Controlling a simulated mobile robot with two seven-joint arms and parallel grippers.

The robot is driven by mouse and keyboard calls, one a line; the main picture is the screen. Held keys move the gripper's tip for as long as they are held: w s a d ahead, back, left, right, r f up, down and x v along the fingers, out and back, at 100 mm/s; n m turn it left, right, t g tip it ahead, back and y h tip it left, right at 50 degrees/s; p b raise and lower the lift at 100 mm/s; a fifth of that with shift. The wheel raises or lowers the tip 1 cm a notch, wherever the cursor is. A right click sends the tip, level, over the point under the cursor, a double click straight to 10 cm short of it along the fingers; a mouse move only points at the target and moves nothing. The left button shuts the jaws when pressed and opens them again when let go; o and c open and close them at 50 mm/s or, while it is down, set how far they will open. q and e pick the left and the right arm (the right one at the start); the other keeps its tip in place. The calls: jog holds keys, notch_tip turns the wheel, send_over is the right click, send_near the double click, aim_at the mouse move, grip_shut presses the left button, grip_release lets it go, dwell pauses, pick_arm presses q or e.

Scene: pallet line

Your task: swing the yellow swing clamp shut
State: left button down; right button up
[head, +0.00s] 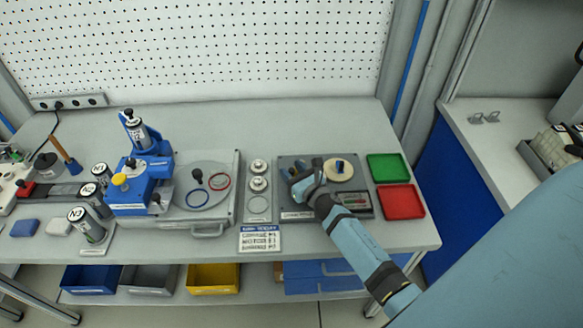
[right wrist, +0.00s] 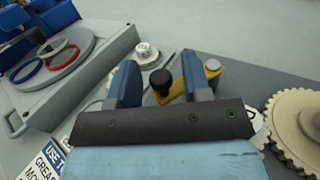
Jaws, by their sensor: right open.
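The yellow swing clamp (right wrist: 220,78) shows in the right wrist view as a yellow arm with a black knob (right wrist: 161,81) and a silver round bolt head (right wrist: 213,67). My right gripper (right wrist: 160,72) is open, its two blue fingers on either side of the black knob. The right finger covers part of the yellow arm; I cannot tell whether it touches. In the head view my right gripper (head: 303,182) is over the left part of a grey fixture plate (head: 290,212) and hides the clamp. My left gripper is not in view.
A beige toothed wheel (right wrist: 294,118) lies right of the clamp; it also shows in the head view (head: 332,177). A green tray (head: 388,168) and a red tray (head: 401,202) are farther right. A blue press (head: 133,190) and a grey plate with rings stand left.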

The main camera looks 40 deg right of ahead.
jog(key=shift+w, duration=0.3)
grip_shut()
jog(key=shift+s, duration=0.1)
